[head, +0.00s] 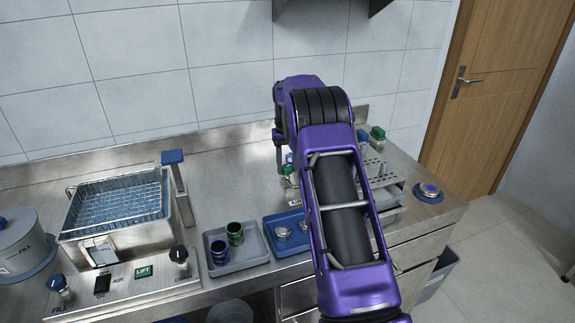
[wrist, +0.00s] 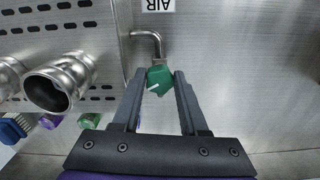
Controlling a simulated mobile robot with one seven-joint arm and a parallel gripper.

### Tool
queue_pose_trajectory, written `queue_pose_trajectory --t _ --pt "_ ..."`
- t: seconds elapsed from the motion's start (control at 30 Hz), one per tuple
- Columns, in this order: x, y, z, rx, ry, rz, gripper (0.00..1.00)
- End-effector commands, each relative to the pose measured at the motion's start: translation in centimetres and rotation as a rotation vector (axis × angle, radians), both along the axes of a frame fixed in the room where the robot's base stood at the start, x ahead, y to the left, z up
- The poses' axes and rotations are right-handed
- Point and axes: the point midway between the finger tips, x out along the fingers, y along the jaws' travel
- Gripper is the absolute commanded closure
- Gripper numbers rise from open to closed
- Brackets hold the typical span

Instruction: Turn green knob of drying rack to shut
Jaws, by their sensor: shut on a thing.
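The green knob (wrist: 160,78) is between the fingertips of my gripper (wrist: 160,75) in the wrist view, with a finger against each side. A white mark on the knob points to the lower left of that view. A bent metal pipe (wrist: 150,38) meets the knob, and an upside-down AIR label (wrist: 158,5) is above it. In the head view the drying rack (head: 375,170) with its perforated top stands behind and right of my arm. My arm covers part of the rack there, and I cannot make out the fingertips.
A grey tray (head: 237,252) holds two cups. A blue tray (head: 270,226) is partly behind my arm. Metal nozzles (wrist: 65,82) sit left of the knob in the wrist view.

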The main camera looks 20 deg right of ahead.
Motion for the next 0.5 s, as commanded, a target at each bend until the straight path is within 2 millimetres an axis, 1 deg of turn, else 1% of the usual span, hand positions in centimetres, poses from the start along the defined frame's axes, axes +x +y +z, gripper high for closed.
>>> queue_pose_trajectory --t 0.2,0.5 --pt "0.04 0.13 0.02 -0.001 0.000 -0.200 1.00" --pt "0.09 0.23 0.03 0.000 -0.001 -0.421 1.00"
